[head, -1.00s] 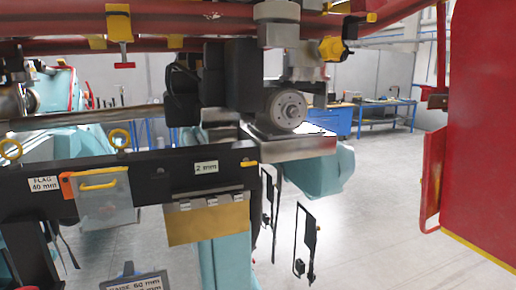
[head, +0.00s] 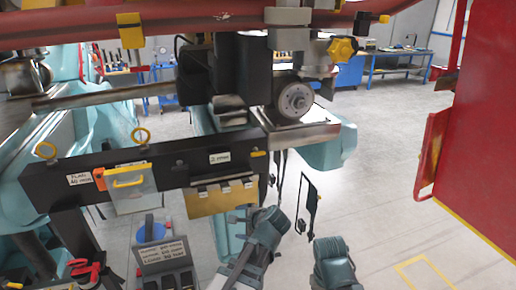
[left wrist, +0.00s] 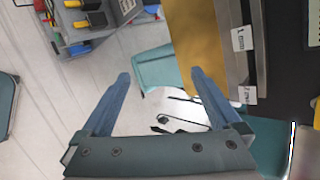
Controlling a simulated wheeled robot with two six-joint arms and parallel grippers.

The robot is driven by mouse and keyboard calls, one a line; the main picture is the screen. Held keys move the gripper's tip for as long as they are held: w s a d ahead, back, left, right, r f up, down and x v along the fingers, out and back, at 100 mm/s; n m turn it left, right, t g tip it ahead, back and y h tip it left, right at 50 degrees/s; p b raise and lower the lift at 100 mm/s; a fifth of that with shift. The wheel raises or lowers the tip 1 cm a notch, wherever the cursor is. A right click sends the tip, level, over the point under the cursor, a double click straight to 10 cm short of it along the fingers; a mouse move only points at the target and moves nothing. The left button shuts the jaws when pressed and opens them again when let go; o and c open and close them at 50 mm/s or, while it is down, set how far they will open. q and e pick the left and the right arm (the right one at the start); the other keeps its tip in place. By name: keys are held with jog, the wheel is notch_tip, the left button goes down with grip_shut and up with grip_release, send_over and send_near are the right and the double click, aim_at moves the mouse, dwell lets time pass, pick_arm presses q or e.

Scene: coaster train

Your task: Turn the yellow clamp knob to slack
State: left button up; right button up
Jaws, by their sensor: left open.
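The yellow clamp knob (head: 343,48) is in the head view at the upper right, beside a grey metal block above the round wheel. My left gripper (left wrist: 160,85) is open and empty in the left wrist view. It points at the floor region beside a brass-coloured plate, well away from the knob. The knob does not show in the left wrist view. In the head view my arm parts rise from the bottom edge; no right fingertips show.
A red rail (head: 230,18) crosses the top. The wheel (head: 295,100) is below the knob. A red panel (head: 490,130) stands at right.

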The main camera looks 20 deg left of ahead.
pick_arm(q)
jog(key=w+d+r+m+t+y, duration=0.2)
jog(key=w+r+m+t, duration=0.25)
jog(key=r+m, duration=0.25)
jog(key=m+t, duration=0.5)
jog(key=m, duration=0.5)
send_near(259, 154)
jog(key=shift+g, duration=0.25)
jog(key=x, duration=1.1)
jog(key=shift+d+r, duration=0.1)
jog(key=shift+r, duration=0.1)
jog(key=shift+s, duration=0.1)
jog(key=c, duration=1.4)
